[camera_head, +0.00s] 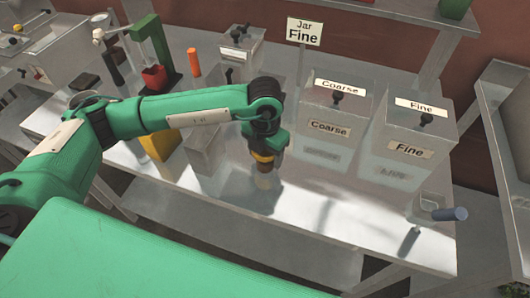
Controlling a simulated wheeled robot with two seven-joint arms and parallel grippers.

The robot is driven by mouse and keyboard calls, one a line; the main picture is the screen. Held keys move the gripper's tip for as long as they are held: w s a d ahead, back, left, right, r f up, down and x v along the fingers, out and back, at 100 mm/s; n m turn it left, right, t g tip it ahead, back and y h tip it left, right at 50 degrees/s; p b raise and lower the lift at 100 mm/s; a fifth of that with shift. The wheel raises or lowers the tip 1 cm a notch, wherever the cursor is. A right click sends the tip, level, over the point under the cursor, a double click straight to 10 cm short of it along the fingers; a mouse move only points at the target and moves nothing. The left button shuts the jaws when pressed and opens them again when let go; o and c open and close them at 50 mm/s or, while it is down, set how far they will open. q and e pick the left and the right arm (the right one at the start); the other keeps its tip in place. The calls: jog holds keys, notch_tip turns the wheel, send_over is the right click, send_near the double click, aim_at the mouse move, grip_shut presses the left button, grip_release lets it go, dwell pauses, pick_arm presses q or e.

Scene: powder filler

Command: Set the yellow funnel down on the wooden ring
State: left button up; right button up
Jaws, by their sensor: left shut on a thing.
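My left gripper (267,148) points down over the middle of the metal table. It is shut on the yellow funnel (262,157), of which only a small yellow part shows below the gripper. A small brown thing, seemingly the wooden ring (264,168), shows directly under the funnel. I cannot tell whether the funnel touches it. The fingertips are too small and dark to make out clearly. My right gripper is not in view.
Bins labelled Coarse (328,127) and Fine (408,150) stand right of my gripper. A grey block (204,152) and a yellow thing (160,145) stand left. A clear container with a blue-grey handle (450,214) is at the right. The front middle of the table is clear.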

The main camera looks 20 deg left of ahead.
pick_arm(q)
jog(key=shift+f, duration=0.1)
dwell(0.3)
jog(key=o, duration=1.1)
jog(key=shift+c, duration=0.2)
notch_tip(320, 180, up, 13)
jog(key=b, duration=0.3)
jog(key=shift+r, duration=0.45)
